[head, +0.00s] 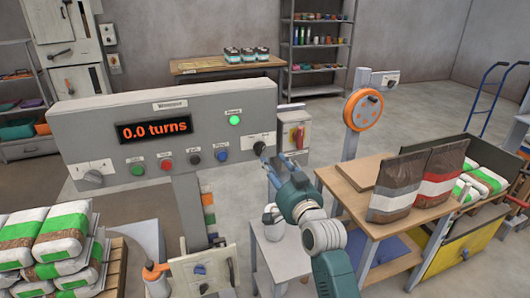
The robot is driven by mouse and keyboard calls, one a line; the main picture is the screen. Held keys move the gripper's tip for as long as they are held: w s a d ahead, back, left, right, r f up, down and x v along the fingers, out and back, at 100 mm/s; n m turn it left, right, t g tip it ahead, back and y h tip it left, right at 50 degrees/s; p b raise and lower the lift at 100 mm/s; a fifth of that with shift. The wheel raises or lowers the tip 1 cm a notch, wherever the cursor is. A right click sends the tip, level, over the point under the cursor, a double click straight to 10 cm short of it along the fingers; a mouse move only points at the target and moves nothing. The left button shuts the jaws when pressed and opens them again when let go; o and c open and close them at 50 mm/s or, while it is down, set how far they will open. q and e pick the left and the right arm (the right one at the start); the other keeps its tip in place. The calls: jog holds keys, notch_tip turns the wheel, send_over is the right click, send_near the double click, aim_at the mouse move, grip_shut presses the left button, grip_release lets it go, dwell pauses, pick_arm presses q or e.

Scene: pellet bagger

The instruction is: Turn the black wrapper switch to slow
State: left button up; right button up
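The wrapper panel (110,120) is a grey box on a post, with a red "0.0 turns" display (154,130). A black switch (259,148) sits on a pale plate at the panel's right end. My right gripper (266,158) reaches up from the lower right, its tips at or very near this switch. The fingers overlap the switch's edge, so I cannot tell whether they touch or grip it. The switch's pointer setting is too small to read. My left gripper is not in view.
The panel also has green, red, black and blue controls, a lit green lamp (234,120) and a grey knob (93,177) at left. A wooden table (350,190) with bags stands right; stacked bags lie lower left.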

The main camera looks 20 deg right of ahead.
aim_at(266, 152)
jog(key=w+p, duration=0.1)
jog(key=w, duration=0.7)
jog(key=shift+w+f, duration=0.1)
jog(key=shift+w, duration=0.25)
grip_shut()
